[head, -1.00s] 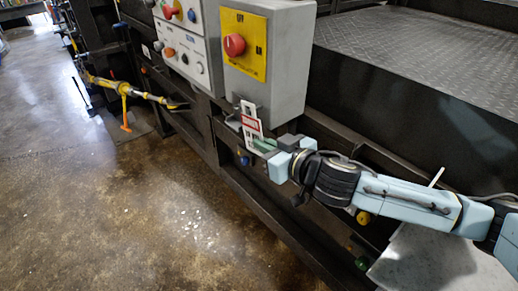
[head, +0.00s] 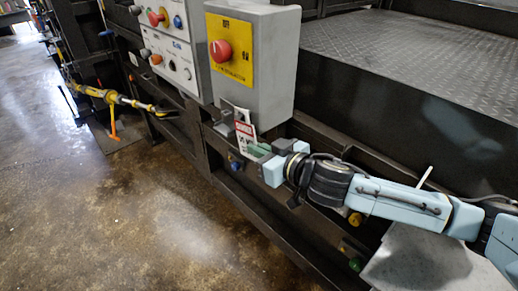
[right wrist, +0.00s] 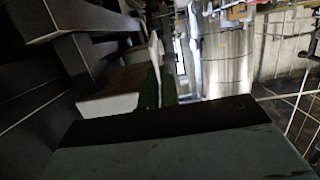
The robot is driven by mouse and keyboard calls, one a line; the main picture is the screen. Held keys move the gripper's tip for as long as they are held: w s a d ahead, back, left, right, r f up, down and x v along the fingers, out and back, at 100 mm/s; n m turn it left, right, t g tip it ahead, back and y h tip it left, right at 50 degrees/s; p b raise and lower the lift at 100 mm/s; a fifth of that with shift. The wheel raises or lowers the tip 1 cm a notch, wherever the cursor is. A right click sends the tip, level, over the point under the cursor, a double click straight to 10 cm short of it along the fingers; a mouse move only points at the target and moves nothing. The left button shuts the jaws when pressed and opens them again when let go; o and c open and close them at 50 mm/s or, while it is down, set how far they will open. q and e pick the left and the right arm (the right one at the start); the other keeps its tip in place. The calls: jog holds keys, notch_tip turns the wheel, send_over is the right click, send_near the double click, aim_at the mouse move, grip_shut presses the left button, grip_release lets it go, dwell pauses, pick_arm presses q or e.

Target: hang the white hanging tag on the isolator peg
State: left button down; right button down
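The white hanging tag (head: 243,130) with a red band stands upright, slightly tilted, just below the front of the grey isolator box (head: 266,55). My right gripper (head: 257,152) is shut on its lower part. In the right wrist view the tag (right wrist: 155,55) shows nearly edge-on between the dark green fingers (right wrist: 150,92). A small grey bracket (head: 223,115) lies beside the tag's upper part, under the box. I cannot make out the isolator peg itself, nor whether the tag touches it. My left gripper is not in view.
The isolator box carries a red knob (head: 220,51) on a yellow plate. A control panel (head: 172,52) with several buttons is to its left. A dark frame rail (head: 250,205) runs below my right arm. The floor (head: 130,220) at left is open.

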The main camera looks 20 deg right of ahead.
jog(key=c, duration=1.6)
grip_release()
jog(key=shift+o, duration=0.2)
jog(key=p+v, duration=0.1)
jog(key=v, duration=1.2)
jog(key=shift+s, duration=0.2)
